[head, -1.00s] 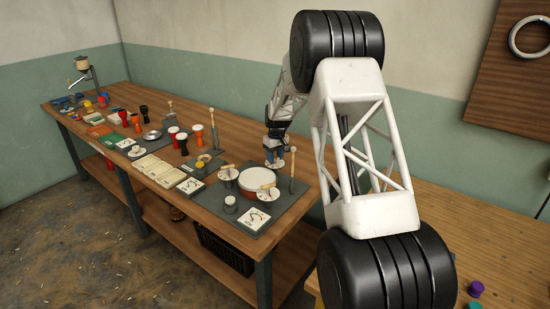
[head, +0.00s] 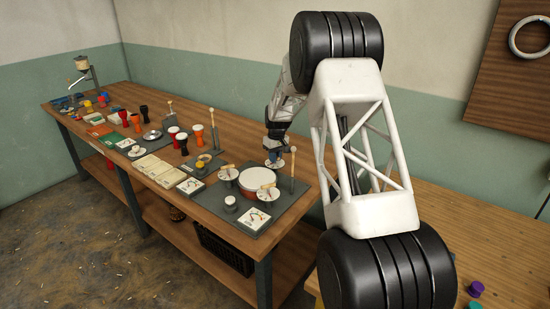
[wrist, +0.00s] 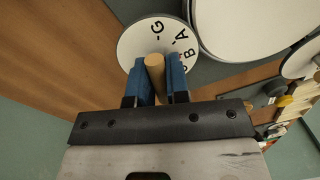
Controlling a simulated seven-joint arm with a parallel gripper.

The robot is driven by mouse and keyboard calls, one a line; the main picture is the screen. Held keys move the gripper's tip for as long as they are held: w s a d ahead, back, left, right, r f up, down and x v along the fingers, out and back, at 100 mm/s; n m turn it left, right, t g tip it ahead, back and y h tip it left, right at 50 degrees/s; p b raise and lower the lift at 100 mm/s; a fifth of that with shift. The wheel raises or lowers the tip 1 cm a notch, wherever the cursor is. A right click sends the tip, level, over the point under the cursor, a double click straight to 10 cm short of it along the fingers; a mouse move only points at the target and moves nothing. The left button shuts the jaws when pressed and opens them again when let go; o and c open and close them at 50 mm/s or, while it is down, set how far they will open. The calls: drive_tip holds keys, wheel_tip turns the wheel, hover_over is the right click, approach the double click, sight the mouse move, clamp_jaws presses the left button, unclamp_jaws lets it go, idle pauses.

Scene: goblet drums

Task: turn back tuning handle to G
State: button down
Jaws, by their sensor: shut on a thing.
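A round white tuning dial (wrist: 137,45) with black letters G, A and B shows in the wrist view. Its wooden tuning handle (wrist: 154,66) stands between the two blue fingers of my gripper (wrist: 156,80), which is shut on it. The letter G is just beyond the handle's end, with A and B to the right. In the head view my gripper (head: 274,157) is low over this dial (head: 275,164), behind the drum. The handle is hidden there by my fingers. A pointer on the dial cannot be made out.
A drum with a white head (head: 257,178) sits beside the dial. Two similar dials, left (head: 228,174) and front (head: 267,193), have wooden handles. A gauge card (head: 257,218) lies at the front of the mat.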

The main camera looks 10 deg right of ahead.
drive_tip(key=shift+n, duration=0.4)
drive_tip(key=n, duration=0.3)
drive_tip(key=shift+n, duration=0.3)
drive_tip(key=n, duration=0.3)
drive_tip(key=shift+d+n, duration=0.1)
drive_tip(key=shift+n, duration=0.2)
drive_tip(key=n, duration=0.3)
drive_tip(key=shift+w+n+h, duration=0.1)
drive_tip(key=shift+n+h, duration=0.2)
drive_tip(key=shift+h, duration=0.1)
drive_tip(key=shift+n, duration=2)
drive_tip(key=c, duration=1.1)
unclamp_jaws()
drive_tip(key=shift+r, duration=0.1)
